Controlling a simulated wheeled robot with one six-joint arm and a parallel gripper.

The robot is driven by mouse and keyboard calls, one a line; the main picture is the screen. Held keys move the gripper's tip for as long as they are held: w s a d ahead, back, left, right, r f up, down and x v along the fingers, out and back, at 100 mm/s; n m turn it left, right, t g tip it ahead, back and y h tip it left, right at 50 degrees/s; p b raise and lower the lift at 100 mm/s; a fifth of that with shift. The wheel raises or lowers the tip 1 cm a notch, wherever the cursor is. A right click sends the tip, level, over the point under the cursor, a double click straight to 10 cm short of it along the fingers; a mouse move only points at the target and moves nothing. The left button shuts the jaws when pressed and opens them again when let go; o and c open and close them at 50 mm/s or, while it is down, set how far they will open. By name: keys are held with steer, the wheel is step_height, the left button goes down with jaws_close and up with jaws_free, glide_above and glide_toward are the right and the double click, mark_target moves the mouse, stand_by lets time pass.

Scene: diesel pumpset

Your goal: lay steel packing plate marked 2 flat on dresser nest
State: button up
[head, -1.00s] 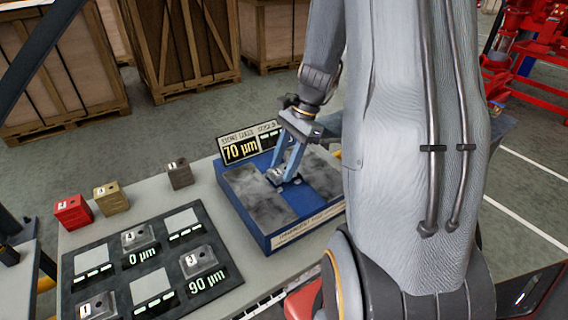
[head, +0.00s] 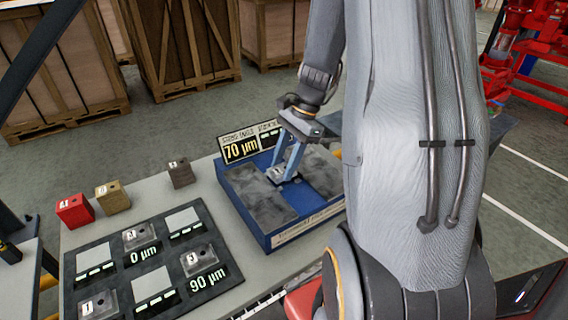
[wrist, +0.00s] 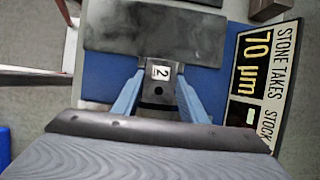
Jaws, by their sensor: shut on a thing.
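The steel packing plate marked 2 (wrist: 158,85) is between the fingers of my gripper (wrist: 160,78), which is shut on it. Its mark faces the wrist camera. In the head view, my gripper (head: 285,168) points down over the blue dresser (head: 262,238), with the plate (head: 283,176) low between or beside two grey stone pads. The dresser's blue surface (wrist: 216,78) shows beyond the plate in the wrist view. I cannot tell whether the plate touches the dresser. My arm hides part of the dresser's right side.
A sign (head: 248,143) reading 70 µm stands at the dresser's back edge. A black board (head: 120,265) with plates marked 1, 3 and 4 and pale empty squares lies to the left. Red (head: 75,210), tan (head: 112,197) and brown (head: 180,173) blocks stand behind it. Wooden crates stand beyond.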

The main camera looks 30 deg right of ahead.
steer(key=shift+f, duration=0.7)
steer(key=o, duration=1.5)
steer(key=shift+r, duration=0.1)
steer(key=b+v, duration=0.2)
steer(key=v, duration=0.5)
steer(key=shift+d+r, duration=0.15)
steer(key=shift+r, duration=0.15)
steer(key=shift+r, duration=0.1)
step_height(320, 180, up, 6)
steer(key=p, duration=0.5)
steer(key=shift+p, duration=0.35)
